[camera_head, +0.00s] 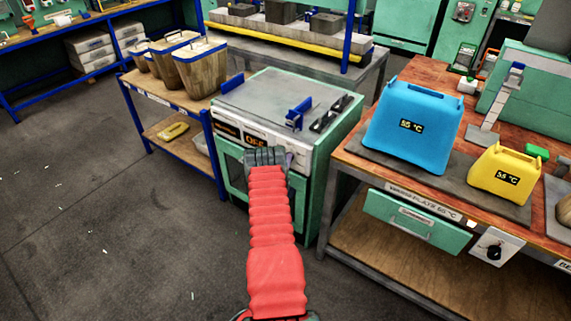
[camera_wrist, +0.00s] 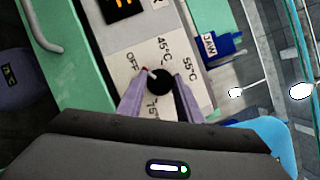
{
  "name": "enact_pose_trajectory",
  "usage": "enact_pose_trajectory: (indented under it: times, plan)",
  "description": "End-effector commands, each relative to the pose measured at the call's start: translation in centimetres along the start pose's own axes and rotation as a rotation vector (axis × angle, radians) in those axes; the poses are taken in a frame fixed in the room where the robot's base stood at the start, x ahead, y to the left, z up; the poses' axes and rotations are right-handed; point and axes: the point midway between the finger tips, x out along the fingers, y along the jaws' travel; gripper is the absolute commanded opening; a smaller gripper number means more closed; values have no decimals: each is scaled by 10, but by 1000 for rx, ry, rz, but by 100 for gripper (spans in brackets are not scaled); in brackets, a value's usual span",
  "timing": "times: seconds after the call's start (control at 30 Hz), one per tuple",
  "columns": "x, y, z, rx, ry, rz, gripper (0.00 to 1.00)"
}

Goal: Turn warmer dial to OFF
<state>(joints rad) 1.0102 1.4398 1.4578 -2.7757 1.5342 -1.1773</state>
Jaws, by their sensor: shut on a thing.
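The warmer (camera_head: 285,100) is a green cabinet with a grey top and a pale front panel. Its dial (camera_wrist: 160,82) is a black round knob with a white mark, on a panel labelled OFF, 45°C, 55°C and 75°C. The white mark points up-left, towards the OFF label (camera_wrist: 133,62). My gripper (camera_head: 266,155) is at the warmer's front panel and hides the dial in the head view. In the wrist view its two purple fingers are shut on the dial from both sides. An orange display (camera_head: 255,141) appears to read OFF.
Right of the warmer, a bench holds a blue block (camera_head: 413,135) and a yellow block (camera_head: 503,175), each marked 55 °C. A second black knob (camera_head: 493,247) is on that bench's front. A shelf with baskets (camera_head: 200,65) stands left. Floor at lower left is clear.

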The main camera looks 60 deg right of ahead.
Motion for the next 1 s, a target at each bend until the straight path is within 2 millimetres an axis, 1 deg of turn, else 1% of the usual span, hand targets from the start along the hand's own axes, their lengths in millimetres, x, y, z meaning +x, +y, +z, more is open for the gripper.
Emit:
enact_pose_trajectory:
  times: [0.03,0.4,0.43,0.6,0.67,0.9,1.0]
  plan:
    - [-2,4,0,-5,-1,14,10]
    - [-2,5,0,-7,-1,16,10]
    - [-2,4,0,-7,-1,15,34]
    - [-1,3,0,-7,-1,11,46]
    - [-1,2,0,-6,0,10,50]
    - [-1,1,0,-6,0,6,50]
    - [-3,1,0,-6,0,7,50]
